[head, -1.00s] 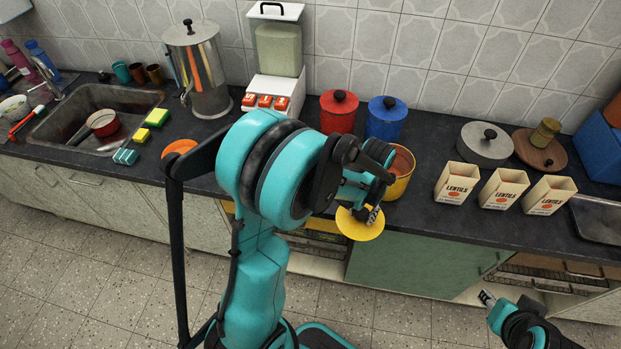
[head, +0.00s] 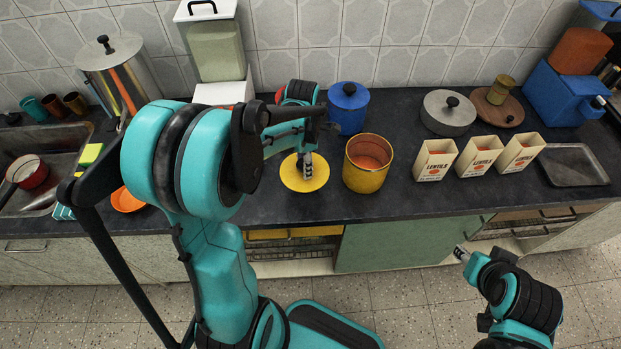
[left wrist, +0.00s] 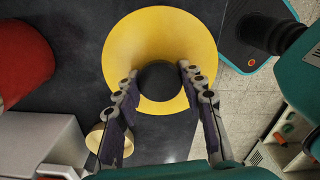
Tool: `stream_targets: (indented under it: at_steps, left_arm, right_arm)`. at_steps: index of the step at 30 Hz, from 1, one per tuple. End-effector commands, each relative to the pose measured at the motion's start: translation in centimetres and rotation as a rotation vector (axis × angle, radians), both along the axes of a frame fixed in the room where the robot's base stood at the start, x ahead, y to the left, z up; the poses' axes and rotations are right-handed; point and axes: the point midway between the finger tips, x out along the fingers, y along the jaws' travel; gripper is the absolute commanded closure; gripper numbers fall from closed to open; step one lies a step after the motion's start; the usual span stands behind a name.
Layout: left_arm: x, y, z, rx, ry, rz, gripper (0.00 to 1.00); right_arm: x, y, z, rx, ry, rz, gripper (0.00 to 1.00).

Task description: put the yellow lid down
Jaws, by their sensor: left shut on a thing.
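The yellow lid (head: 289,180) is a flat disc over the dark counter, left of the open yellow canister (head: 366,180). My left gripper (head: 305,168) is shut on the lid's dark knob from above. In the left wrist view the lid (left wrist: 160,32) fills the upper middle, with the knob between my left gripper's fingers (left wrist: 157,82). I cannot tell whether the lid touches the counter. The canister has no lid on and shows orange-red contents. My right gripper (head: 462,254) hangs empty in front of the counter; its opening is too small to judge.
A blue canister (head: 348,112) stands behind the yellow one. Several lentil boxes, including one (head: 435,160), stand to the right, near a grey lidded pot (head: 447,118). An orange dish (head: 127,200) lies left. The counter (head: 330,207) is clear just before the lid.

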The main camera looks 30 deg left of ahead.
Motion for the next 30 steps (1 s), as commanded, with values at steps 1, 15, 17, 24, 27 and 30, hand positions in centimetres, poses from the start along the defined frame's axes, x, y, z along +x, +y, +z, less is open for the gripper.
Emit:
stream_targets:
  at_steps: [1,15,17,24,27,30]
  left_arm:
    - [-0.1,0.2,0.1,0.0,0.0,0.053,0.9]
    - [-0.1,0.5,-6.0,0.0,0.0,0.142,0.9]
    - [-0.1,0.5,-6.4,0.0,0.0,0.142,0.9]
    - [-0.1,0.5,-9.7,0.0,0.0,0.141,0.9]
    - [-0.1,0.5,-9.9,0.0,0.0,0.14,0.9]
    - [-0.1,0.5,-9.7,0.0,0.0,0.14,0.9]
  right_arm:
    - [0.0,0.0,0.0,0.0,0.0,0.0,0.6]
    - [0.0,0.0,-2.7,0.0,0.0,0.0,0.6]
    - [0.0,0.0,-2.8,0.0,0.0,0.0,0.6]
    - [0.0,0.0,-4.2,0.0,0.0,0.0,0.6]
    - [0.0,0.0,-4.2,0.0,0.0,0.0,0.6]
    - [0.0,0.0,-4.1,0.0,0.0,0.0,0.6]
